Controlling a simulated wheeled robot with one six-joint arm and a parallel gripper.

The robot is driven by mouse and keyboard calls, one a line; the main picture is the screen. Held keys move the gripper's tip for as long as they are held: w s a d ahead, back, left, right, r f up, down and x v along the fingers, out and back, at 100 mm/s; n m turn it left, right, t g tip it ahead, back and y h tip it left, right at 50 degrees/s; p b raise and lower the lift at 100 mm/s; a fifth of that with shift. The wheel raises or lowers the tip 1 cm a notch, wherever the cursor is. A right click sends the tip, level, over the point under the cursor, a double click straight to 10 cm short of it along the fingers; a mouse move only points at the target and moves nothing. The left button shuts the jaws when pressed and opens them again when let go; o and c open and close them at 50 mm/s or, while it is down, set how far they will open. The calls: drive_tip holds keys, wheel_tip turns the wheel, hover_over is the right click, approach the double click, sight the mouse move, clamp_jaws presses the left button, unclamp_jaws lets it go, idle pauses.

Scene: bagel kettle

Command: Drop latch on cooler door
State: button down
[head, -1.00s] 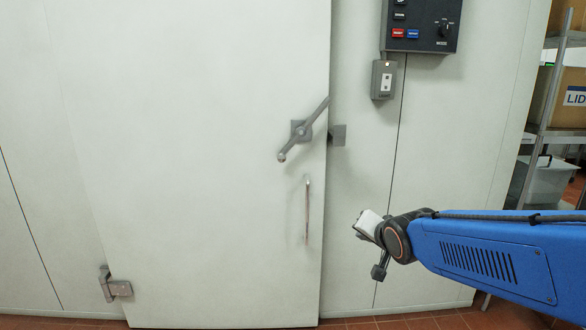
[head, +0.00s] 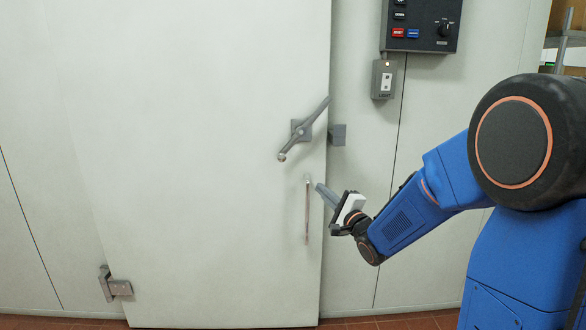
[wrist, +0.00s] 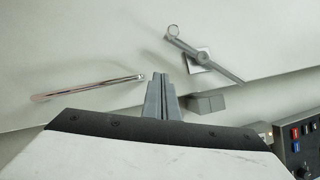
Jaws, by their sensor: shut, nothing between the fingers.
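The white cooler door (head: 200,220) looks closed, near its frame at the right edge. Its grey latch lever (head: 316,112) is on a square pivot plate, tilted with its upper right end raised and its knob end low at left. A grey keeper block (head: 338,135) is on the wall just right of the door edge; the lever's end is above it. The lever also shows in the wrist view (wrist: 222,68), with the keeper (wrist: 207,103) below it. My gripper (head: 319,187) is shut and empty, below the latch, close to the door edge and right of the pull handle.
A vertical metal pull handle (head: 307,212) is on the door under the latch. A dark control panel (head: 420,24) and a small grey switch box (head: 383,79) are on the wall at upper right. A hinge-like bracket (head: 115,287) is at lower left.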

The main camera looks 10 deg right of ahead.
drive_tip(key=shift+w+a+m+y, duration=0.15)
drive_tip(key=shift+a+m+y, duration=0.15)
drive_tip(key=shift+y, duration=0.25)
drive_tip(key=shift+w+a+m+y, duration=0.1)
drive_tip(key=shift+a+m+y, duration=0.05)
drive_tip(key=shift+m+y, duration=0.35)
drive_tip(key=s+a+r+x, duration=0.1)
drive_tip(key=a+x, duration=0.1)
drive_tip(key=x, duration=1)
drive_tip(key=shift+w+a+r, duration=0.15)
drive_tip(key=shift+a+r, duration=0.05)
drive_tip(key=shift+r, duration=0.3)
drive_tip(key=shift+a+t, duration=0.1)
drive_tip(key=shift+t, duration=0.2)
